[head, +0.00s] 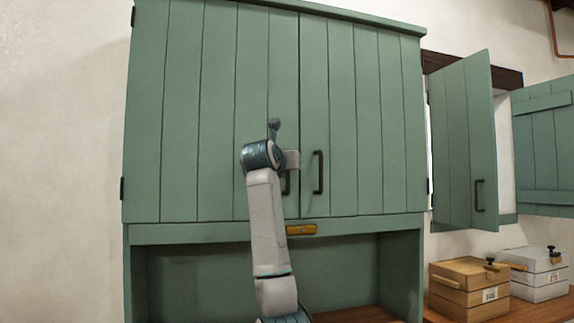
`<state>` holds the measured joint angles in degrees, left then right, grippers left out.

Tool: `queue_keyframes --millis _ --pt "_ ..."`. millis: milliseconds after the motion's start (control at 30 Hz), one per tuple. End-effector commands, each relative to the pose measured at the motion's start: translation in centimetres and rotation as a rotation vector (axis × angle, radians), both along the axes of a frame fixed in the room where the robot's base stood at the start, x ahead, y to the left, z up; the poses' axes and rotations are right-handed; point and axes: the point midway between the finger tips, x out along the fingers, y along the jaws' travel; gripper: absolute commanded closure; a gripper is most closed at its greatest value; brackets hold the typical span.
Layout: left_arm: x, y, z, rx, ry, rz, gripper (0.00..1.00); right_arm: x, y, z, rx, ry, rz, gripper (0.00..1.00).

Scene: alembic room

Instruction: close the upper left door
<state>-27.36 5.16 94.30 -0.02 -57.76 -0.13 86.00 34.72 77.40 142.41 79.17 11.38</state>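The upper left door (180,110) is a green plank door on the left half of the wall cabinet. It looks flush with the upper right door (365,110), with only a thin dark seam between them. Its dark handle (286,183) is near its right edge, partly hidden by my arm. One arm of mine rises from the bottom middle, and I take it to be the left. Its gripper (291,160) is in front of the door's right edge, just above the handle. The wrist hides the fingers, and I cannot tell whether they touch the door. My other gripper is out of view.
The right door's handle (318,172) is close to the right of my gripper. A small brass plate (301,230) is below the doors. Open green shutters (470,140) stand at the right, above a wooden box (468,285) and a white box (535,272).

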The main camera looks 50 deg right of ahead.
Motion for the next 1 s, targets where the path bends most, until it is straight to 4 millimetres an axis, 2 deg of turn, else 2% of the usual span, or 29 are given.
queue_keyframes --millis 367,400,467,867,967,1000 --pt "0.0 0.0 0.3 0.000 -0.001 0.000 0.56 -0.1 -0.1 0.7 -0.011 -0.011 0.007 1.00" --pt "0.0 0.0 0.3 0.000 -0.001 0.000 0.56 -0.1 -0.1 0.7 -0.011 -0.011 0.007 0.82" --pt "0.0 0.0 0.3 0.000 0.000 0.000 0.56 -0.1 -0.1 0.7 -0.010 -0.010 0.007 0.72" --pt "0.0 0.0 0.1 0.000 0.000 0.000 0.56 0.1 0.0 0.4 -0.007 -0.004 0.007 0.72" --pt "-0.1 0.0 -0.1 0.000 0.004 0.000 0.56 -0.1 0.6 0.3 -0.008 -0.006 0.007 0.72" --pt "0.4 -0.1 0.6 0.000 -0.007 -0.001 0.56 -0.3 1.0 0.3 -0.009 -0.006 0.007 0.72"
